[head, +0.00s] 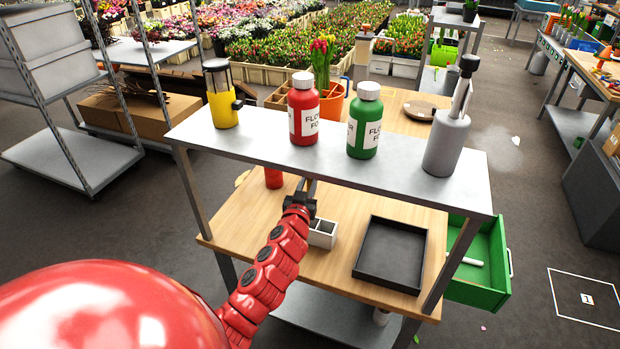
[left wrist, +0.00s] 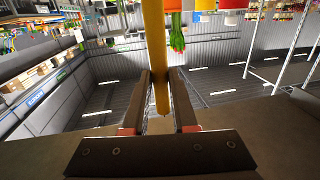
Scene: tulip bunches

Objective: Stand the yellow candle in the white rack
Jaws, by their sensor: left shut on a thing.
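My left gripper (head: 308,186) comes in low in the head view, over the wooden tabletop and under the grey shelf. In the left wrist view my gripper (left wrist: 161,80) is shut on the yellow candle (left wrist: 154,45), a long thin rod running between the two fingers. My right gripper is in neither view.
The grey shelf (head: 250,153) spans above the tabletop, carrying a yellow lantern (head: 221,105), red bottle (head: 304,118), green bottle (head: 365,130) and grey dispenser (head: 445,142). A black tray (head: 425,255) lies right of the rack. A green drawer (head: 482,292) stands open at right.

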